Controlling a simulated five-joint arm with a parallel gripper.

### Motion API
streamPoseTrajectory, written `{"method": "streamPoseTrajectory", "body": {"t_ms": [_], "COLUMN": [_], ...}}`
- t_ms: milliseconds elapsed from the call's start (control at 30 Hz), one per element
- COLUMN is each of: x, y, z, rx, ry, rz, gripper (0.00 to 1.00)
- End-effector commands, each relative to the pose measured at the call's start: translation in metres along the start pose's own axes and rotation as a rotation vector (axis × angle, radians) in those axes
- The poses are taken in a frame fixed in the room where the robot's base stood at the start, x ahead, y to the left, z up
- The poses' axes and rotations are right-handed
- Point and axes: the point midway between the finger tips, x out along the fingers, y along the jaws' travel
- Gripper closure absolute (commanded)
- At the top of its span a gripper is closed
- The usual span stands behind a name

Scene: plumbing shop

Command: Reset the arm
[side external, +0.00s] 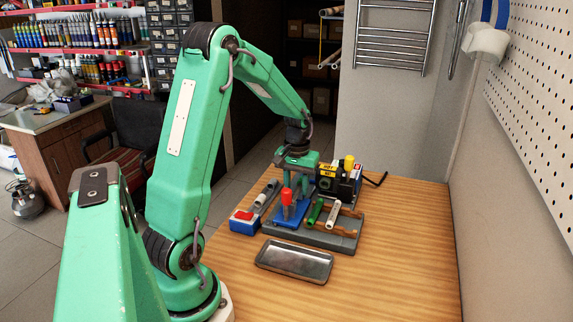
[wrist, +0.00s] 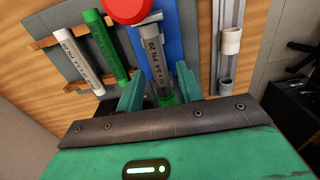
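My gripper (side external: 297,168) is over the work fixture on the wooden table, pointing down, in the side external view. In the wrist view its two green fingers (wrist: 160,80) stand apart, with a grey printed pipe with a green end (wrist: 155,62) in line between them. Small gaps show beside the pipe, so the fingers do not look closed on it. A red knob or cap (wrist: 130,8) is just beyond the fingers; it also shows on the blue stand (side external: 287,195). My arm is bent, reaching forward and down.
A green pipe (side external: 315,212) and a white pipe (side external: 333,215) lie on a grey base with wooden rests. A metal tray (side external: 294,262) sits in front. A yellow and black device (side external: 340,178) stands behind. The right part of the table (side external: 410,250) is clear, beside a pegboard wall (side external: 535,110).

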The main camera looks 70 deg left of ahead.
Motion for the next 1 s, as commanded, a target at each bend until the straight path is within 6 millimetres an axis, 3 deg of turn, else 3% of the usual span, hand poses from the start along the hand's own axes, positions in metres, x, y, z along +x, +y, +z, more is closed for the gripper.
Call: {"method": "streamPoseTrajectory", "body": {"t_ms": [633, 667, 800, 1000], "x": [0.0113, 0.0113, 0.0112, 0.0112], "y": [-0.0001, -0.0001, 0.0, -0.0001], "z": [0.0002, 0.0002, 0.0002, 0.0004], "rx": [0.0, 0.0, 0.0, 0.0], "ry": [0.0, 0.0, 0.0, -0.001], "rz": [0.0, 0.0, 0.0, 0.0], "gripper": [0.64, 0.66, 0.93, 0.95]}}
